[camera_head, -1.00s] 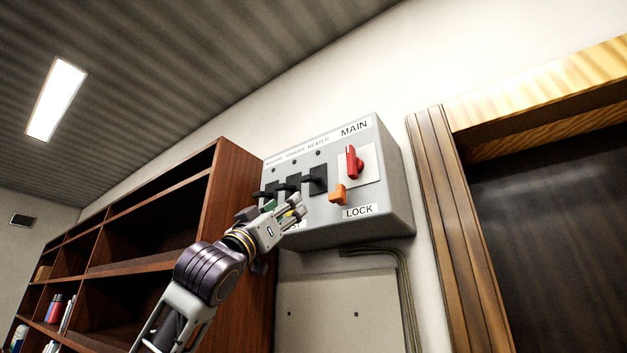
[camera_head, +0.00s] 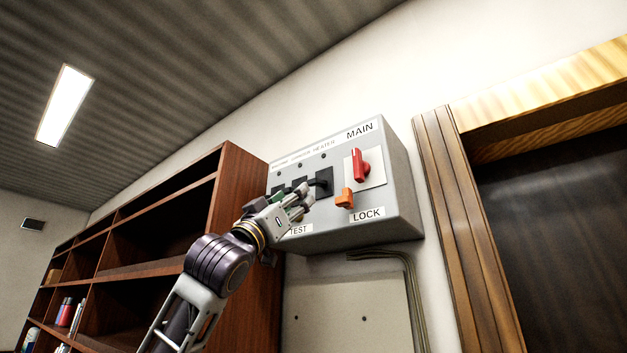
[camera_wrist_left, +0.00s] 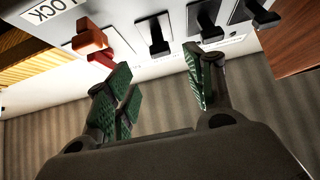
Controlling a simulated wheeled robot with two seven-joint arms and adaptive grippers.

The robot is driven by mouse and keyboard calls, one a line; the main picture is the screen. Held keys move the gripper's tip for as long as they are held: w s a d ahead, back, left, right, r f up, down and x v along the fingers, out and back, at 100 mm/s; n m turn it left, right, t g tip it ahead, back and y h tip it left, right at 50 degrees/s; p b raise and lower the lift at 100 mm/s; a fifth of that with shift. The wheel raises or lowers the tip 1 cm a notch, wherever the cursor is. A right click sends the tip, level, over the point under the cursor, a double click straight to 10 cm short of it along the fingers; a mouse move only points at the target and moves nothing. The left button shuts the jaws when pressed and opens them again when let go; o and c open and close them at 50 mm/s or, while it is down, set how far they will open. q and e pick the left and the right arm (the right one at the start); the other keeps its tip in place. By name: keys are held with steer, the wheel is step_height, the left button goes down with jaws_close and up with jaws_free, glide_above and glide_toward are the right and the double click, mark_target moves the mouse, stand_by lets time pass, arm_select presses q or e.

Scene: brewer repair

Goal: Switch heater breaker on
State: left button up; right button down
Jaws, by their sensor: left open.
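The grey breaker box (camera_head: 400,205) hangs on the wall. Its heater breaker, a black lever (camera_head: 322,185) on a dark plate, is the black one nearest the red MAIN handle (camera_head: 361,166). My left gripper (camera_head: 306,198) is open just in front of and below it, partly covering the row. In the left wrist view the heater lever (camera_wrist_left: 158,42) stands beyond the spread green-padded fingers (camera_wrist_left: 160,88), roughly between them. I see no clear contact. Two other black levers, the middle one (camera_wrist_left: 208,24) and the outer one (camera_wrist_left: 262,14), stand to its right there. My right gripper is out of view.
An orange lock piece (camera_head: 345,198) sticks out below the MAIN handle, above the LOCK label (camera_head: 367,214). A brown bookshelf (camera_head: 240,285) stands close at the left of the box. A wooden door frame (camera_head: 460,220) is at the right.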

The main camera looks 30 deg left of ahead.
mark_target(311, 183)
arm_select(q)
steer(key=shift+y, duration=0.3)
steer(key=p+x, duration=0.3)
steer(key=x, duration=0.6)
steer(key=shift+s+r+p, duration=0.1)
steer(key=shift+p, duration=0.3)
steer(key=shift+w+r+p, duration=0.3)
steer(key=shift+w+r, duration=0.2)
steer(key=shift+w+d+r, duration=0.1)
steer(key=shift+w+r, duration=0.25)
steer(key=shift+w, duration=0.15)
steer(key=c, duration=1)
steer(key=shift+c, duration=0.2)
